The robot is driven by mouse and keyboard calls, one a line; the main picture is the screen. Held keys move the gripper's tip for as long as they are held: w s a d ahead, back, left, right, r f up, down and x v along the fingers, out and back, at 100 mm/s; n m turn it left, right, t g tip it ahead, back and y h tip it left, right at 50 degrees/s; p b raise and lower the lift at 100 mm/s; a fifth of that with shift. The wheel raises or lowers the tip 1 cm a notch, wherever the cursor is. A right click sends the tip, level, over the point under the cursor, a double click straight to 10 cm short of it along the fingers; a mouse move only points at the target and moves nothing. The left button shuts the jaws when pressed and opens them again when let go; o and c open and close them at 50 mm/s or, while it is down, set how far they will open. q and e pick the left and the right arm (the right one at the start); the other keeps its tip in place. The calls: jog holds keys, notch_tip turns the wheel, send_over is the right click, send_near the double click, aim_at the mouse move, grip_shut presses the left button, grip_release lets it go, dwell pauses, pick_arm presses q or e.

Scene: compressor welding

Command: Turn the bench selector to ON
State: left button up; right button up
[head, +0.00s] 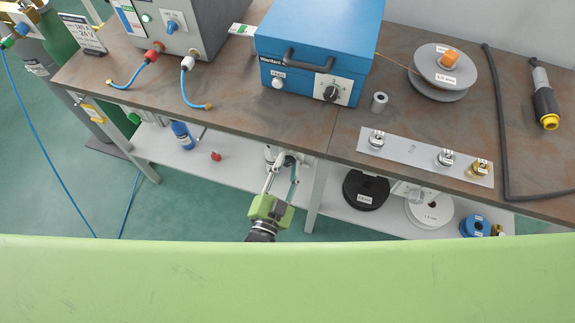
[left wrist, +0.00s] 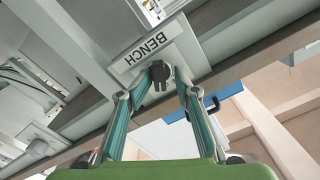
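The bench selector is a black knob (left wrist: 160,76) on a light plate (left wrist: 145,60) marked BENCH, seen in the left wrist view. I cannot read which position it points to. My left gripper (left wrist: 158,95) is open, with one finger to each side of the knob; the tips look apart from it, though the exact distance is unclear. In the head view my left gripper (head: 282,165) reaches up to the front edge of the workbench (head: 300,135), and the knob is not clear there. My right gripper is not in view.
On the bench top stand a blue case (head: 320,40) with a knob, a grey unit (head: 180,25) with hoses, a wire spool (head: 440,70) and a grey strip (head: 425,155) with fittings. A lower shelf (head: 225,165) and a bench leg (head: 318,195) are near the gripper.

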pick_arm(q)
jog(key=v, duration=1.2)
dwell(1.9)
